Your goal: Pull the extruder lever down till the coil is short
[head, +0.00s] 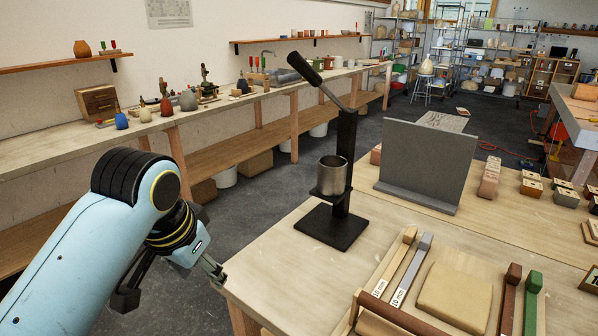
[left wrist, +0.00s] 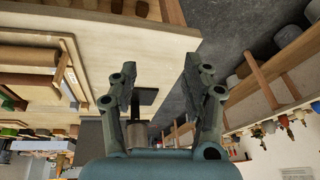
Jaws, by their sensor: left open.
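The extruder (head: 347,165) stands upright on the table's left part, with a black base, a black post and a grey metal cylinder (head: 331,175). Its lever (head: 335,96) slants up and to the left from the top of the post, ending in a black grip (head: 304,68). No coil shows below the cylinder. My left gripper (head: 168,285) is open and empty, left of the table's corner and lower in the picture than the lever, apart from the extruder. In the left wrist view the extruder's base (left wrist: 147,97) shows between the open fingers. My right gripper is not in view.
A grey upright panel (head: 425,165) stands right of the extruder. A long wall bench (head: 150,138) with pots runs behind. Floor separates the bench and table.

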